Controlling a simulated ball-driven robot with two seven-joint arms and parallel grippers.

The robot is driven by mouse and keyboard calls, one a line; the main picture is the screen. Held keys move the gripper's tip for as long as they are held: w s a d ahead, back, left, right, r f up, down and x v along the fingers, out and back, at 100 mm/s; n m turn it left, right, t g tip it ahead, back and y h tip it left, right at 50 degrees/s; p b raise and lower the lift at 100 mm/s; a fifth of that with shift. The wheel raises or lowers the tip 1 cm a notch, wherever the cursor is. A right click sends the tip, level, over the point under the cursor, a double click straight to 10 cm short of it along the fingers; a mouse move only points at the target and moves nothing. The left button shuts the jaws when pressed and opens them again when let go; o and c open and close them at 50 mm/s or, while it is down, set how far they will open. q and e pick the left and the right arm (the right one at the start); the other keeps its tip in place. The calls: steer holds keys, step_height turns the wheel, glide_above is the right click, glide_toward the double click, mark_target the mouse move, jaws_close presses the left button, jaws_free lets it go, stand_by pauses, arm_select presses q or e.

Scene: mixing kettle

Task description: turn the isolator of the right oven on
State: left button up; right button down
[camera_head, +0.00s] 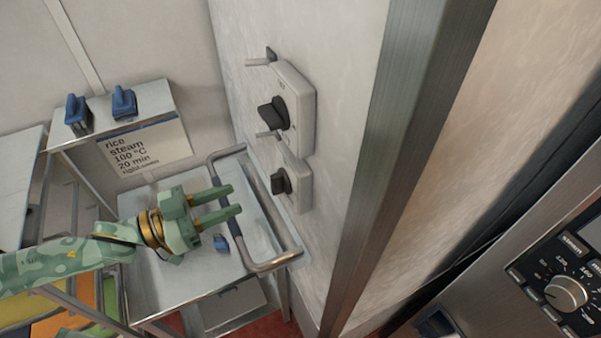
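Two isolators are mounted on the wall, one above the other. The upper isolator (294,108) is a larger light-grey box with a black rotary knob (273,113). The lower isolator (299,184) is smaller and has a black knob (281,181). Which of them belongs to the right oven I cannot tell. My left gripper (237,201), green, comes in from the left over a metal trolley. Its two fingers are apart with nothing between them, pointing toward the wall, left of and slightly below the lower knob and apart from it. My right gripper is not in view.
A metal trolley (190,294) with a tubular handle (279,262) stands below the gripper. A sign (143,149) reads rice, steam, 100 °C, 20 min. Blue-handled items (124,103) sit on a shelf. A steel post (400,140) and an oven control panel (565,290) are at right.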

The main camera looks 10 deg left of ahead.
mark_target(272, 188)
arm_select(q)
steer(key=x, duration=0.8)
steer(key=shift+w, duration=0.1)
steer(key=shift+d, duration=0.1)
jaws_close()
steer(key=shift+m, duration=0.9)
steer(key=m+b, duration=0.1)
steer(key=m, duration=0.3)
steer(key=m+b, duration=0.1)
steer(key=m, duration=0.4)
steer(key=f+m+b, duration=0.1)
steer(key=m+b, duration=0.1)
steer(key=m, duration=0.3)
steer(key=shift+s+d, duration=0.15)
steer(key=shift+s, duration=0.05)
steer(key=shift+c, duration=2.2)
jaws_free()
steer(key=shift+r+m, duration=0.1)
steer(key=shift+m, duration=1)
steer(key=o, duration=0.5)
steer(key=shift+r, duration=0.15)
